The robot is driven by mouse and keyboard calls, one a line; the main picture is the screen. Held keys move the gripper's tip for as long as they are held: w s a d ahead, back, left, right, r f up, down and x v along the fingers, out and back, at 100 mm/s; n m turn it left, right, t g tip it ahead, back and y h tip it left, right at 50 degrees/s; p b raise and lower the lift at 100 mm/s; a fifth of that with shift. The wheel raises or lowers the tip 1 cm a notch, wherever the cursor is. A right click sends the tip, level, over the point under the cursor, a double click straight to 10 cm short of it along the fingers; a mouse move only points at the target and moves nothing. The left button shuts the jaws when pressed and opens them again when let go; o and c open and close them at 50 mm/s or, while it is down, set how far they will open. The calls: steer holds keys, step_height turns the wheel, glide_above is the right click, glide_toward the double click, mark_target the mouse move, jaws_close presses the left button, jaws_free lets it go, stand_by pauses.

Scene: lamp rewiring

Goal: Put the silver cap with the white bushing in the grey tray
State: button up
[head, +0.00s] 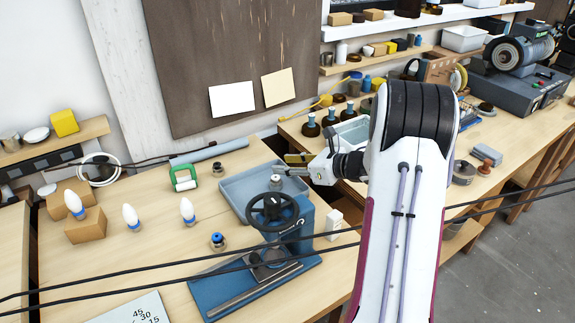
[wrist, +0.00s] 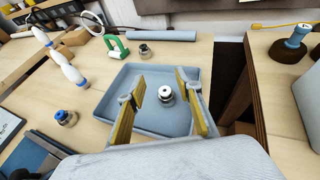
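The silver cap with the white bushing (wrist: 166,95) is inside the grey tray (wrist: 113,104), upright on its floor. It shows in the head view (head: 276,183) just behind the black handwheel. The tray's left rim is also visible in the head view (head: 226,197). My gripper (wrist: 160,85) is open above the tray. Its two yellow-padded fingers stand on either side of the cap, with a clear gap to each. In the head view my gripper (head: 288,168) reaches in from the right over the tray.
A silver cap with a blue top (head: 217,242) and one with a dark top (head: 218,169) stand outside the tray. A blue press with a handwheel (head: 272,211) stands close in front. White bulbs (head: 131,217) and a green-framed roll (head: 183,178) are to the left.

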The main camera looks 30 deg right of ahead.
steer(key=shift+r, duration=0.1)
step_height(320, 180, up, 10)
steer(key=w+m+h, duration=0.2)
steer(key=m+h, duration=0.3)
steer(key=m, duration=0.4)
steer(key=s+a+r+m+g+h, duration=0.1)
steer(key=s+a+r+m+h, duration=0.35)
steer(key=s+r+m, duration=0.55)
steer(key=s+a+f+m+g+y, duration=0.2)
steer(key=s+a+f+m+g, duration=0.1)
steer(key=s+a+m, duration=0.7)
steer(key=s+a+f+m+g+y, duration=0.2)
steer(key=s+a+f+m, duration=0.3)
steer(key=s+a+m, duration=0.6)
steer(key=s+g, duration=0.1)
steer(key=s, duration=0.5)
steer(key=shift+s+f, duration=0.15)
steer(key=shift+s, duration=0.25)
steer(key=shift+y, duration=0.25)
